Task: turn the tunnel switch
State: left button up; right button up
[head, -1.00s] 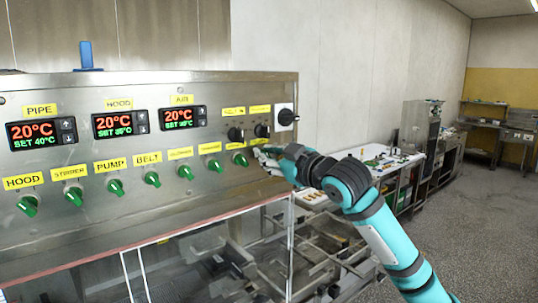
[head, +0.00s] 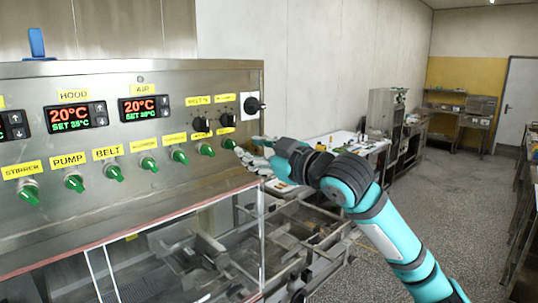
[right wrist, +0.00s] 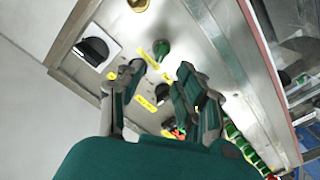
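The steel control panel (head: 110,225) carries a row of green switches under yellow labels. I read STIRRER, PUMP and BELT; the labels further right are too small, so I cannot tell which one says tunnel. The rightmost green switch (head: 229,144) is beside the fingertips of my right gripper (head: 246,156). In the right wrist view my right gripper (right wrist: 161,72) is open, its two fingers apart with nothing held. A green switch (right wrist: 162,49) shows just beyond the fingertips, roughly in line with the gap; contact is not visible. My left gripper is not in view.
Two black knobs (head: 201,124) and a black rotary switch (head: 253,104) on a white plate sit above the right end of the row. Displays (head: 75,116) line the upper panel. Clear guards and machine frame (head: 200,250) lie below. Open floor (head: 440,215) is at right.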

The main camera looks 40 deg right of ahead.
jog(key=s, duration=0.5)
jog(key=shift+d, duration=0.15)
jog(key=shift+s, duration=0.1)
